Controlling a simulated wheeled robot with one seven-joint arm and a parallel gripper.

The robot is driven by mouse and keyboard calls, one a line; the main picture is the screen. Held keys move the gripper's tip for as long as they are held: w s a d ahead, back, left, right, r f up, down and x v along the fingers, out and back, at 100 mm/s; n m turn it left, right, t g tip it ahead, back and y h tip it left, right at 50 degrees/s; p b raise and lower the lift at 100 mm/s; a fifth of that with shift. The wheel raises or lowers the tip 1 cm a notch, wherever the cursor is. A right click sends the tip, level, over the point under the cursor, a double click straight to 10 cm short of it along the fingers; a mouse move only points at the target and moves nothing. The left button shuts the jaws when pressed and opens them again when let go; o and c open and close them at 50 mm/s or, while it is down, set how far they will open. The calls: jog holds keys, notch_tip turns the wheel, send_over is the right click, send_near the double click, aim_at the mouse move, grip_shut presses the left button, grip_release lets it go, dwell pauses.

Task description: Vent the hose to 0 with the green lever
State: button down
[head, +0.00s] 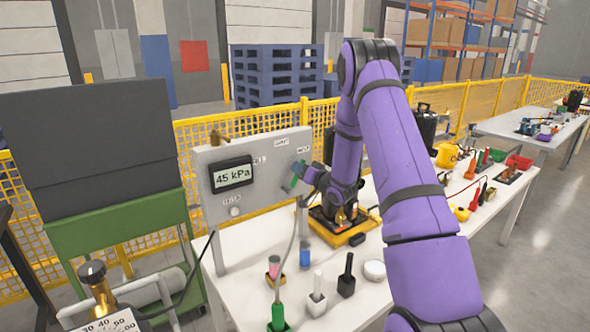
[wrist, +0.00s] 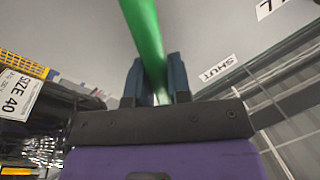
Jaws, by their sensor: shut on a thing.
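The green lever (head: 294,178) is on the right part of a grey upright panel (head: 220,210). In the wrist view the green lever (wrist: 146,35) runs between the two fingers of my gripper (wrist: 155,82), which is shut on it. In the head view my gripper (head: 303,172) is at the panel's right side and partly covers the lever. A display (head: 233,175) on the panel reads 45 kPa. A label reading SHUT (wrist: 217,69) shows to the right of the lever in the wrist view. A grey hose (head: 290,245) hangs below the panel.
The white table (head: 330,310) holds a green-handled tool (head: 278,318), black and white holders and small coloured vials in front of the panel. A yellow-black base (head: 345,230) stands behind them. A gauge (head: 112,322) is at the lower left. Yellow fencing (head: 250,125) runs behind.

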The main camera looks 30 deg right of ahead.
jog(key=shift+d+f+m+t+h, duration=0.2)
jog(key=shift+d+f+m, duration=0.35)
jog(key=shift+m, duration=0.55)
jog(key=shift+d+f+m+t+h, duration=0.1)
jog(key=shift+d+f+m+h, duration=0.35)
jog(key=shift+m, duration=0.65)
jog(key=shift+d, duration=0.2)
jog(key=c, duration=1.1)
grip_release()
jog(key=s, duration=0.3)
jog(key=s+d+f, duration=0.1)
jog(key=s, duration=0.6)
jog(key=shift+s+d+f, duration=0.25)
jog(key=shift+d+f, duration=0.1)
